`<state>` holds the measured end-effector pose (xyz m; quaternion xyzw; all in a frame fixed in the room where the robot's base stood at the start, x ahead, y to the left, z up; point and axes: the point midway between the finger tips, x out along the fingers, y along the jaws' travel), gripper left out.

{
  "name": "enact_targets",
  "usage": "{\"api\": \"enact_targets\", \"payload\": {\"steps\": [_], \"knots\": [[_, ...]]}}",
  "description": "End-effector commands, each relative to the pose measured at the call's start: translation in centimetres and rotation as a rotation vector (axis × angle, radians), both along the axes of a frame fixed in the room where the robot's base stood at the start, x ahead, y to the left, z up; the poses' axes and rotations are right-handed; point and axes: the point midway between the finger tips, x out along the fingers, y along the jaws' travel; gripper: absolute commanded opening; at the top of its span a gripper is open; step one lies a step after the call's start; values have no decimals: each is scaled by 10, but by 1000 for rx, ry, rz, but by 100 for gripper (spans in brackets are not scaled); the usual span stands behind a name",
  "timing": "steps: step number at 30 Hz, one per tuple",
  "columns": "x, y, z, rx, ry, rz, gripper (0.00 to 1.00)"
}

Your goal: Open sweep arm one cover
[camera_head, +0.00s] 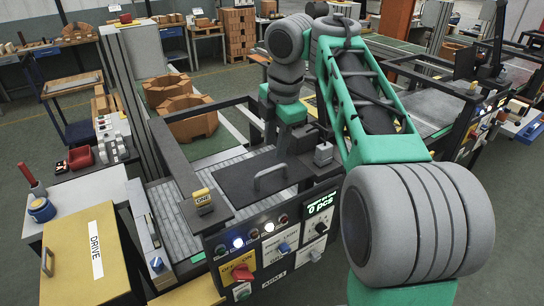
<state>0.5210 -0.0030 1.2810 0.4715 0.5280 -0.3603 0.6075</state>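A dark flat cover (235,184) lies on the machine bed in the middle of the view. It looks flat and closed. A pale curved handle (270,174) rises from its top. My green and grey arm reaches in from the lower right and bends down behind the cover. My gripper (292,150) seems to be the dark end below the green wrist, near the cover's back right edge, apart from the handle. Its fingers are too dark and small to read. The front control panel (262,228) carries an "ARM 1" label.
A yellow tag (203,198) stands on a dark rail left of the cover. A small grey block (323,153) stands right of it. A yellow "DRIVE" cabinet (75,255) is at lower left. Brown octagonal blocks (188,118) lie behind. My large forearm hides the lower right.

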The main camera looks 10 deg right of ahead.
Motion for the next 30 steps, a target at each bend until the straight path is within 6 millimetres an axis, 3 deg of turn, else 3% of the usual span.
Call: {"api": "enact_targets", "payload": {"steps": [9,13,23,30], "knots": [[9,3,-57,-2,-2,7,34],[13,3,-73,-1,-3,6,34],[15,4,-75,-1,-3,5,34],[15,4,-75,-1,-3,5,16]]}}
